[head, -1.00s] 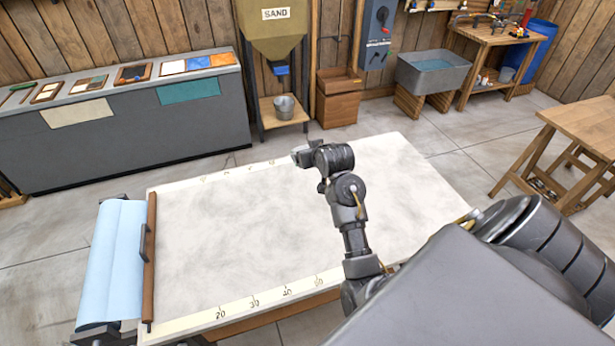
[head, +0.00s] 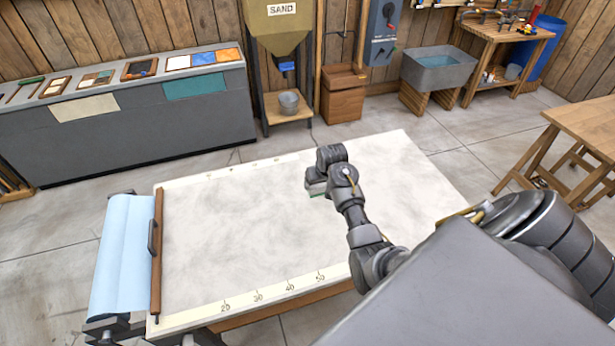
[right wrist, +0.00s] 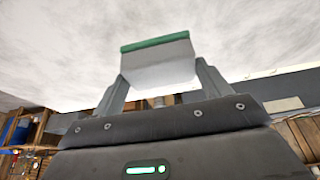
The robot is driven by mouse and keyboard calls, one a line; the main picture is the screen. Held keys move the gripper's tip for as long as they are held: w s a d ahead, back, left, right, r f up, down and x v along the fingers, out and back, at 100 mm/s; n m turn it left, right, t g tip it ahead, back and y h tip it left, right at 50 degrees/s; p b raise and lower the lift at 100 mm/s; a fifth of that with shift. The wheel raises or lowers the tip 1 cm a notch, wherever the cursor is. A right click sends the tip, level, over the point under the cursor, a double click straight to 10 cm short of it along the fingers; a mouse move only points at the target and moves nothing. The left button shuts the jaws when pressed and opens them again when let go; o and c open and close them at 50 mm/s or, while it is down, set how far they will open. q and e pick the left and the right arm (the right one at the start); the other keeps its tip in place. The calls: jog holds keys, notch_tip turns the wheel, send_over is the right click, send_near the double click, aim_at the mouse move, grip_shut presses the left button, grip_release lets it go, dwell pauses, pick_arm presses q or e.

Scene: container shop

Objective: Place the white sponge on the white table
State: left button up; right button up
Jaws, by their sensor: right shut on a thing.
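The white sponge (right wrist: 158,68) has a green layer along one edge. It is held between the two fingers of my right gripper (right wrist: 160,80) in the right wrist view. In the head view my right gripper (head: 314,186) points down over the far middle of the white table (head: 230,235), and a thin green edge of the sponge (head: 317,195) shows under it. I cannot tell whether the sponge touches the table. My left gripper is not in view.
A blue roll (head: 122,255) and a brown bar (head: 157,250) lie at the table's left end. Most of the tabletop is bare. A grey counter (head: 120,130), a sand hopper (head: 287,30) and a grey sink (head: 440,72) stand beyond. A wooden table (head: 585,135) is at the right.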

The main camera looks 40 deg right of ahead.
jog(key=w+f+b, duration=0.4)
jog(key=w, duration=0.1)
jog(key=w+f+b, duration=0.2)
jog(key=f, duration=0.1)
jog(key=shift+w+d, duration=0.2)
jog(key=shift+d, duration=0.1)
jog(key=shift+w+f+b, duration=0.1)
jog(key=shift+w+b, duration=0.2)
jog(key=shift+b, duration=0.3)
jog(key=f+b, duration=0.2)
jog(key=b, duration=0.1)
jog(key=f+b, duration=0.1)
jog(key=b, duration=0.1)
jog(key=shift+w+f, duration=0.3)
jog(key=shift+f, duration=0.05)
jog(key=shift+s+r, duration=0.1)
jog(key=shift+r, duration=0.1)
jog(key=o, duration=0.9)
jog(key=shift+f, duration=0.1)
